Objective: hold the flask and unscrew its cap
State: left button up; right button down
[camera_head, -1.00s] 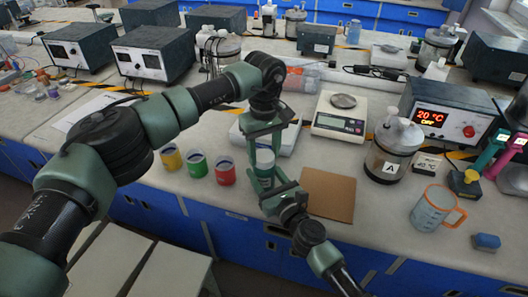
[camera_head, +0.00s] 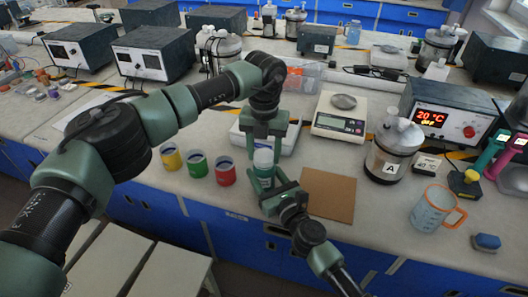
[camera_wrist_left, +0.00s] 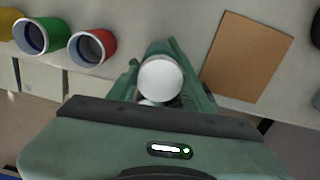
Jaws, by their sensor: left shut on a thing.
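The flask (camera_head: 263,171) is a small greenish bottle with a pale band, upright near the table's front edge. My left gripper (camera_head: 265,147) points down over its top from above, its fingers on either side of the cap. In the left wrist view the white round cap (camera_wrist_left: 160,79) sits between the green fingers and is seen from above. My right gripper (camera_head: 272,192) comes from the front and is closed around the lower part of the flask. The contact of its fingertips is partly hidden.
Yellow, green and red cups (camera_head: 225,171) stand left of the flask. A brown board (camera_head: 329,194) lies to its right, with a scale (camera_head: 340,124) behind it. A jar marked A (camera_head: 391,155) and a measuring jug (camera_head: 433,208) stand farther right.

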aim_at(264, 155)
pick_arm(q)
jog(key=n, duration=1)
jog(key=shift+n, duration=0.4)
jog(key=shift+r, duration=0.1)
jog(key=shift+r, duration=0.15)
jog(key=shift+r, duration=0.9)
jog(key=shift+r, duration=0.1)
jog(key=shift+r, duration=1.95)
pick_arm(e)
jog(key=shift+c, duration=2.2)
grip_release()
